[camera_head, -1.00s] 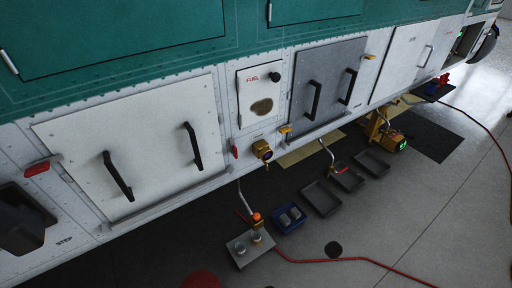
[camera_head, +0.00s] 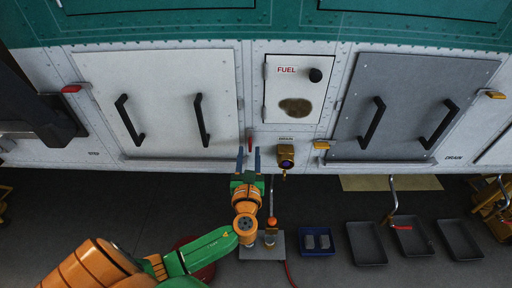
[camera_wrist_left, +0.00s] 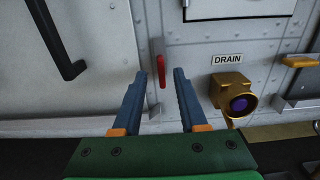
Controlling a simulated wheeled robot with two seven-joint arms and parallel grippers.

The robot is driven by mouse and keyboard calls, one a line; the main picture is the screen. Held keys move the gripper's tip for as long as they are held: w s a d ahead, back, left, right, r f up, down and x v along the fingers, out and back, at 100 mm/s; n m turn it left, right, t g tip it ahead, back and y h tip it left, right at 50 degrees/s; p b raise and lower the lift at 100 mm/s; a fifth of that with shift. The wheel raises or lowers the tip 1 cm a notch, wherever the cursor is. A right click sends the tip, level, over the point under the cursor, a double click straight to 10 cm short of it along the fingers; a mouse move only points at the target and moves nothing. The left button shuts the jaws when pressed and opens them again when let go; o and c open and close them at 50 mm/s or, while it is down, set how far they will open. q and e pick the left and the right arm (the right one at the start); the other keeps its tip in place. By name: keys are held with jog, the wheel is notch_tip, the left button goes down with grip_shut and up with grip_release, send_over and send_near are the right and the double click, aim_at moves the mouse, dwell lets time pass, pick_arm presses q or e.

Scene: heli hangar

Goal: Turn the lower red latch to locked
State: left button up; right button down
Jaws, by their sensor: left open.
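The lower red latch (camera_head: 249,144) is a small upright red handle on the white panel, between the large left door and the fuel panel. It also shows in the left wrist view (camera_wrist_left: 161,66), hanging vertically. My left gripper (camera_head: 248,160) is open and empty, its two blue fingers pointing at the panel. In the left wrist view the latch appears between the fingertips (camera_wrist_left: 160,77); I cannot tell whether the fingers reach around it. My right gripper is out of view.
A brass drain fitting (camera_head: 286,155) sits right of the latch, below the fuel panel (camera_head: 293,90). Yellow latches (camera_head: 321,145) flank the grey door (camera_head: 402,110). Trays (camera_head: 365,243) lie on the floor below.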

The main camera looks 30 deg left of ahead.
aim_at(250, 147)
pick_arm(q)
jog(key=x, duration=0.3)
jog(key=shift+w+f, duration=0.1)
jog(key=shift+d, duration=0.15)
jog(key=c, duration=0.6)
grip_shut()
